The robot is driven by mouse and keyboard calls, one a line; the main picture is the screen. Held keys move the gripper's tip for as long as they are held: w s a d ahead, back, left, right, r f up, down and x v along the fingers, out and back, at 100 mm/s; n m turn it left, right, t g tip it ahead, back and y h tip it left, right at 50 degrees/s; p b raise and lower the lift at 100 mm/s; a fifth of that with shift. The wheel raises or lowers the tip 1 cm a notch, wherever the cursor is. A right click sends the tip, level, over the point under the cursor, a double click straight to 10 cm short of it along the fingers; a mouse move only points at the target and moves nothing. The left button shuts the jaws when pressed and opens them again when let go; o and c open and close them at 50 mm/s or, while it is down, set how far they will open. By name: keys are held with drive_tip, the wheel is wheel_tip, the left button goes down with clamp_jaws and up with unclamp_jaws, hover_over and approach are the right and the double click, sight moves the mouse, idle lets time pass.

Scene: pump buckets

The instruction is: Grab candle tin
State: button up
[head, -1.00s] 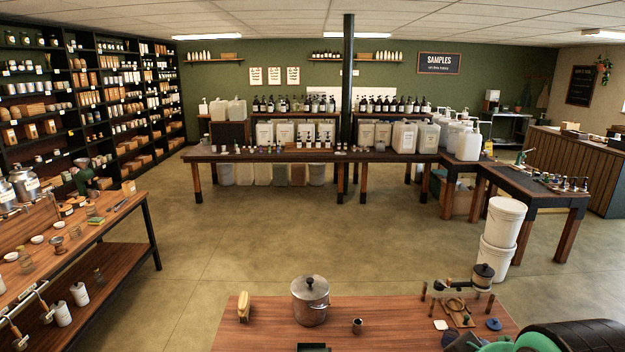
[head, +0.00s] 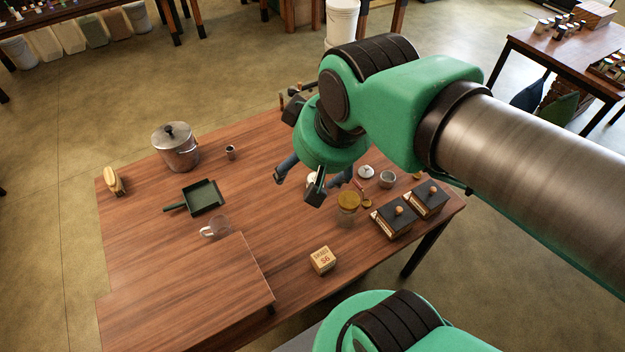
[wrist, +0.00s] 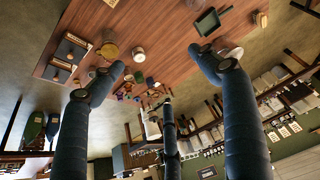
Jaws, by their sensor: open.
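My gripper (head: 300,184) hangs above the right half of the wooden table, its dark fingers pointing down and spread apart, with nothing held. A small pale round container (head: 313,180), perhaps the candle tin, is partly hidden behind a finger in the head view. It seems to be the white-sided one (wrist: 139,55) between the spread fingers (wrist: 160,66) in the wrist view, apart from them. Another open grey tin (head: 387,179) stands farther right, beside a pale lid (head: 366,172). I cannot tell for certain which is the candle tin.
A jar with a yellow lid (head: 348,201) stands close by the gripper, with two black boxes (head: 394,219) to its right. A metal pot (head: 176,148), green dustpan (head: 203,197), glass mug (head: 215,228) and wooden block (head: 322,260) stand elsewhere. The table's centre is fairly clear.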

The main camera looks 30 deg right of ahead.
drive_tip(key=w+d+f+g, duration=0.1)
drive_tip(key=w+d+f, duration=0.1)
drive_tip(key=w, duration=0.3)
drive_tip(key=w+d+f+g, duration=0.1)
drive_tip(key=w+d+f, duration=0.15)
drive_tip(key=w, duration=0.35)
drive_tip(key=n+g+b, duration=0.1)
drive_tip(key=g+b, duration=0.2)
hover_over(315, 178)
wheel_tip(315, 178, down, 31)
drive_tip(key=shift+f+b, duration=0.7)
drive_tip(key=shift+f, duration=3.6)
